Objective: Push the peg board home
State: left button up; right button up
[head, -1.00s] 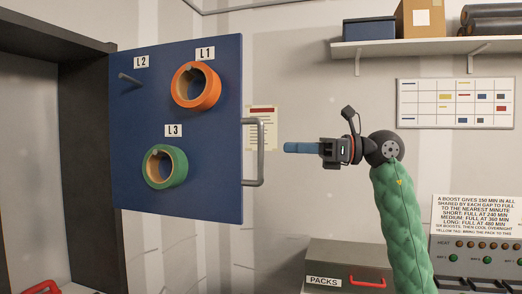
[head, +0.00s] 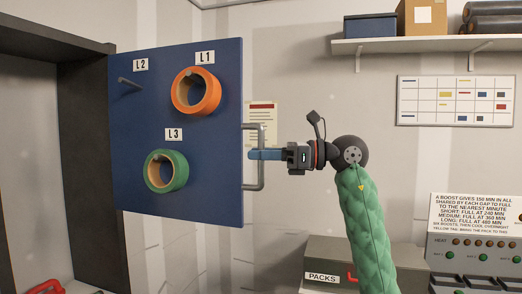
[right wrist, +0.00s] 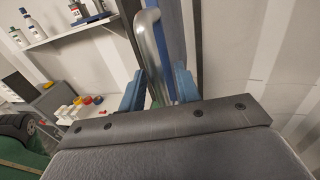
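The blue peg board (head: 215,150) is a panel standing out from a dark frame at the left. An orange ring (head: 196,92) hangs at L1 and a green ring (head: 166,171) at L3. The L2 peg (head: 130,83) is bare. A grey metal handle (head: 261,160) is on the board's right edge. My right gripper (head: 256,154) is level with the handle, its blue fingers reaching it from the right. In the right wrist view the handle (right wrist: 152,50) passes between the open fingers (right wrist: 160,88), with gaps visible. My left gripper is not in view.
The dark frame (head: 90,170) stands left of the board. A grey PACKS box (head: 335,257) and a control panel (head: 475,250) sit low at the right. A shelf (head: 440,40) with boxes is above.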

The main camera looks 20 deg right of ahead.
jog(key=shift+a, duration=0.15)
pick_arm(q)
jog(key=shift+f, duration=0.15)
pick_arm(e)
grip_shut()
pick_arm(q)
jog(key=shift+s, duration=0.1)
